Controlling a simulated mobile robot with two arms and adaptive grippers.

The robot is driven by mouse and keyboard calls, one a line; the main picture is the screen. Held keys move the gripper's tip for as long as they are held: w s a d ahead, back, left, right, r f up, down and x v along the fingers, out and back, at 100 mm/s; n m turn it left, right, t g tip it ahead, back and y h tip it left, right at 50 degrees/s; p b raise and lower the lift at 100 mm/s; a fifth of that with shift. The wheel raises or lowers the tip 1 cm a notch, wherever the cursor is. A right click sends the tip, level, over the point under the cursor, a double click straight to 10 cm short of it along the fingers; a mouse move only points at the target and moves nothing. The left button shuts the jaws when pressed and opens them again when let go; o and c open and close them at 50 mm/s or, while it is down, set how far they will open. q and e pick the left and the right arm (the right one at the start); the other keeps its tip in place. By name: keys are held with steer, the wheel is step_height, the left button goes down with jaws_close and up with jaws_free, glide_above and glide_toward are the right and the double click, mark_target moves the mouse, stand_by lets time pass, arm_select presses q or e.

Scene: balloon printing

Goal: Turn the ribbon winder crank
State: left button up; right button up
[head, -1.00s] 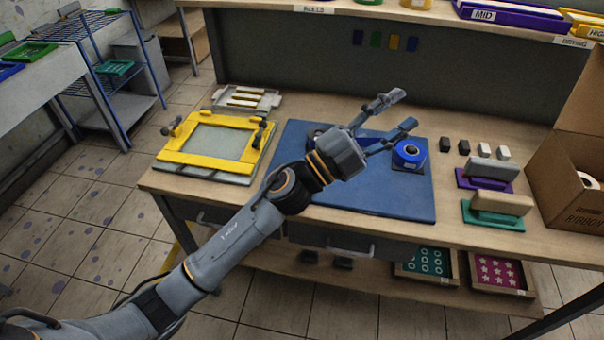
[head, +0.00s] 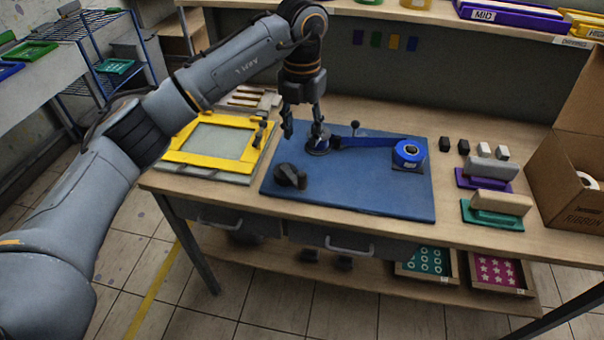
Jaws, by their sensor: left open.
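The ribbon winder (head: 320,148) is a dark round piece on the blue mat (head: 350,195). A blue ribbon (head: 370,142) runs from it to a blue ribbon roll (head: 408,153) at the right of the mat. A small black knob on a thin stem (head: 355,127) stands just behind the ribbon; it looks like the crank handle. My left gripper (head: 303,132) points down, open and empty, at the winder's left back side. One finger overlaps the winder in the picture; I cannot tell whether it touches. My right gripper is not in view.
A yellow screen frame (head: 215,142) lies left of the mat. Small blocks, stamp-like pads (head: 490,204) and a cardboard box (head: 570,185) stand at the right. The mat's front middle is clear.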

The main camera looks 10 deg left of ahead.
mark_target(302, 173)
arm_select(q)
step_height(302, 173, down, 14)
steer(key=p, duration=0.4)
steer(key=shift+r, duration=0.15)
steer(key=shift+c, duration=0.2)
jaws_close()
